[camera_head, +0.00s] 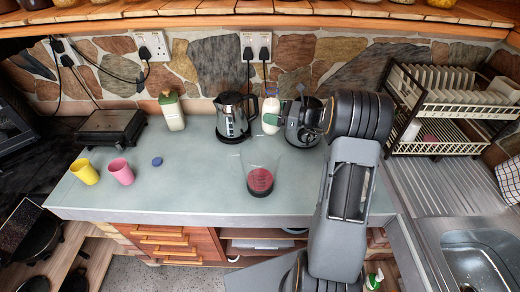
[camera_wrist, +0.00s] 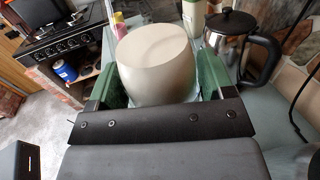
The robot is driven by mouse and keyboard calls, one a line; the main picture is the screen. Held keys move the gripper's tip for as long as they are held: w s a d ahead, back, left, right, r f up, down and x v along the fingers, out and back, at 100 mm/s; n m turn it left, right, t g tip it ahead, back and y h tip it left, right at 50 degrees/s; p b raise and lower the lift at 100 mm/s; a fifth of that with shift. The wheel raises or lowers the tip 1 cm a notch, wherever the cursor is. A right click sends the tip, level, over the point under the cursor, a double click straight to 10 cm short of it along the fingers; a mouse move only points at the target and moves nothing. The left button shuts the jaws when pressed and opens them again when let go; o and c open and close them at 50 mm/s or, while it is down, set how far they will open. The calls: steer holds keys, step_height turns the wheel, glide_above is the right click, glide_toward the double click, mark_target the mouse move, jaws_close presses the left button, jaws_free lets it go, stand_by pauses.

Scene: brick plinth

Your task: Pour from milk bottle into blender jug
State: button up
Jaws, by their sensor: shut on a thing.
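The white milk bottle (camera_head: 270,114) is between the green fingers of my gripper (camera_head: 284,120), above the counter beside the kettle. In the wrist view, its pale rounded end (camera_wrist: 158,62) fills the space between the fingers (camera_wrist: 158,88), which are shut on it. Its tilt and its mouth are hard to make out. The clear blender jug (camera_head: 262,160) stands on the counter nearer the front edge, below and slightly left of my gripper in the head view. Red shows at its dark bottom. The bottle is apart from the jug in the picture.
A steel kettle (camera_head: 233,116) stands close left of the bottle, and a dark pot or kettle (camera_head: 303,124) lies behind my gripper. A green-capped container (camera_head: 171,111), yellow cup (camera_head: 85,171) and pink cup (camera_head: 121,171) stand left. A dish rack (camera_head: 450,105) is right. The counter's left middle is mostly clear.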

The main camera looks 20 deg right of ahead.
steer(key=shift+f, duration=1.3)
steer(key=shift+s+r+n, duration=0.1)
steer(key=shift+n, duration=0.3)
steer(key=shift+d, duration=0.1)
steer(key=shift+n+b, duration=0.7)
steer(key=shift+b, duration=0.1)
steer(key=n+b, duration=0.1)
steer(key=r+n+b, duration=0.1)
steer(key=n+b, duration=0.1)
steer(key=b, duration=0.1)
steer(key=shift+s+a+r+n, duration=0.2)
steer(key=shift+s+r+n, duration=0.05)
steer(key=shift+r+n, duration=0.15)
steer(key=n+b, duration=0.1)
steer(key=b, duration=0.2)
steer(key=shift+s+a+f+n, duration=0.1)
steer(key=shift+s+f+n, duration=0.05)
steer(key=shift+f+n, duration=0.25)
steer(key=shift+r, duration=0.2)
